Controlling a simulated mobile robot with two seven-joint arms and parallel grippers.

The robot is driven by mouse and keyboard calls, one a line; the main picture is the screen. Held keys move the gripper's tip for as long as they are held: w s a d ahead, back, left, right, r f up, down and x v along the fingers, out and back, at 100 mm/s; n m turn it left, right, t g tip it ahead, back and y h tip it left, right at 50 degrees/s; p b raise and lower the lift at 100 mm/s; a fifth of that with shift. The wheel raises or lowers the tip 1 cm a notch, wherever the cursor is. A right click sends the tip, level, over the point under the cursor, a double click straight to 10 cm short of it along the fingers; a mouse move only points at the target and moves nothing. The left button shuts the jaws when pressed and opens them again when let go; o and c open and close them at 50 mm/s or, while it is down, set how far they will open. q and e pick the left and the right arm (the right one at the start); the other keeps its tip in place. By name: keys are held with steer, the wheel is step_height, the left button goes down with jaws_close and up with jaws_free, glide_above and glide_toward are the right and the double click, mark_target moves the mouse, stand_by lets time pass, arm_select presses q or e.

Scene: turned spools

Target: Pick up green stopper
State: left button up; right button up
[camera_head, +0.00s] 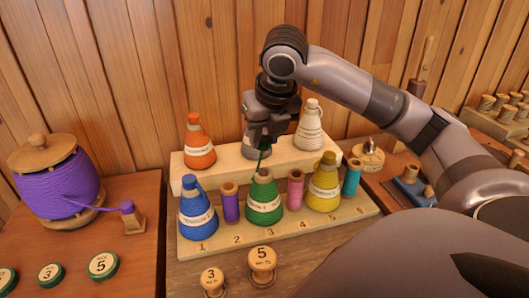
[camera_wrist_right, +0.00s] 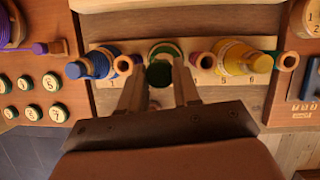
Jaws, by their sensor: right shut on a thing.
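The green cone-shaped bottle (camera_head: 263,205) with a white label stands in the middle of the front row on a pale wooden numbered rack (camera_head: 310,222). My right gripper (camera_head: 262,141) points down from above it. A thin dark green piece, the green stopper (camera_head: 261,156), shows below its fingers, just above the bottle's top. In the right wrist view my gripper (camera_wrist_right: 160,68) has its two fingers on either side of a round green top (camera_wrist_right: 162,50). It is shut on the stopper, which the fingers partly hide. I cannot tell whether the stopper is clear of the bottle. My left gripper is out of view.
A blue bottle (camera_head: 197,218) and a yellow bottle (camera_head: 324,187) flank it, with purple (camera_head: 230,203) and pink (camera_head: 295,190) spools close between. Orange (camera_head: 199,147) and white (camera_head: 309,131) bottles stand behind. A large purple spool (camera_head: 57,182) stands at left.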

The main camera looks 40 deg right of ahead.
mark_target(264, 139)
step_height(264, 139, up, 13)
steer(key=p, duration=0.3)
steer(key=shift+p, duration=0.35)
